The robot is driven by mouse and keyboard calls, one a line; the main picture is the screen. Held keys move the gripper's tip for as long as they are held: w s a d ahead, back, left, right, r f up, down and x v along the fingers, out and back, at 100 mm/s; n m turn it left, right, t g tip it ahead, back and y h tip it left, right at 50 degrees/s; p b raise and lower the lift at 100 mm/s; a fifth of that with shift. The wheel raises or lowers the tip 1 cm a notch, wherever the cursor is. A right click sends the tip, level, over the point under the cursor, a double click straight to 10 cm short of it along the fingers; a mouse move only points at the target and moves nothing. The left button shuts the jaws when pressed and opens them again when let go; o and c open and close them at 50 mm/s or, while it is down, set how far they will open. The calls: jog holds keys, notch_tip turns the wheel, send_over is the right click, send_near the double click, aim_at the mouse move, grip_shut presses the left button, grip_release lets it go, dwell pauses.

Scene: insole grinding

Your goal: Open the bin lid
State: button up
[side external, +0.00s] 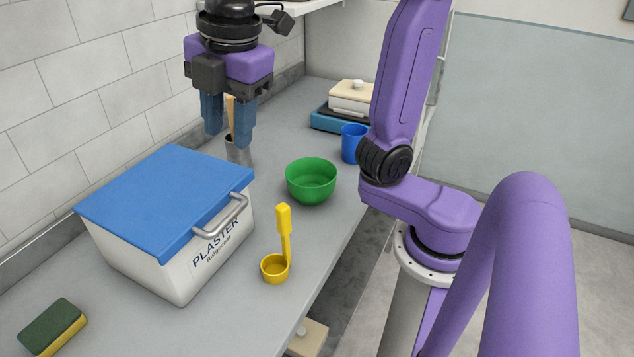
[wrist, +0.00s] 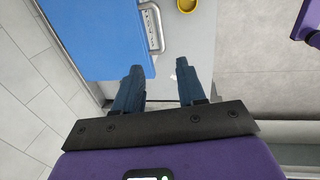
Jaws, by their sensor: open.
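The white plaster bin (side external: 180,268) stands on the grey counter with its flat blue lid (side external: 165,193) shut on top. A grey metal handle (side external: 220,215) is on the lid's front edge; it also shows in the wrist view (wrist: 152,28), beside the blue lid (wrist: 97,38). My gripper (side external: 228,140) is in the air behind and above the bin in the side view. Its two blue fingers are apart with nothing between them. In the wrist view the fingertips (wrist: 161,68) point toward the lid and handle side, apart from both.
A yellow scoop (side external: 275,266) lies in front of the bin. A green bowl (side external: 311,181), a blue cup (side external: 354,143) and a scale-like device (side external: 345,108) stand farther back. A metal holder (side external: 238,150) is partly hidden by my fingers. A sponge (side external: 52,327) lies at the front left.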

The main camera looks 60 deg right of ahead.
jog(key=s+d+f+m, duration=0.2)
jog(key=s+d+f, duration=0.2)
jog(key=f, duration=0.2)
jog(key=s+d+f+m+g, duration=0.1)
jog(key=s+d+f+m, duration=0.1)
jog(key=s+f, duration=0.3)
jog(key=shift+d+f, duration=0.85)
notch_tip(320, 180, up, 14)
jog(key=n+t, duration=0.1)
jog(key=n, duration=0.3)
send_over(230, 215)
jog(key=s, duration=0.4)
jog(key=w+f, duration=0.1)
jog(key=f, duration=0.4)
jog(key=w+f, duration=0.1)
jog(key=f, duration=0.5)
jog(key=w+f, duration=0.1)
jog(key=f, duration=0.5)
jog(key=shift+w+f, duration=0.2)
jog(key=shift+w, duration=0.15)
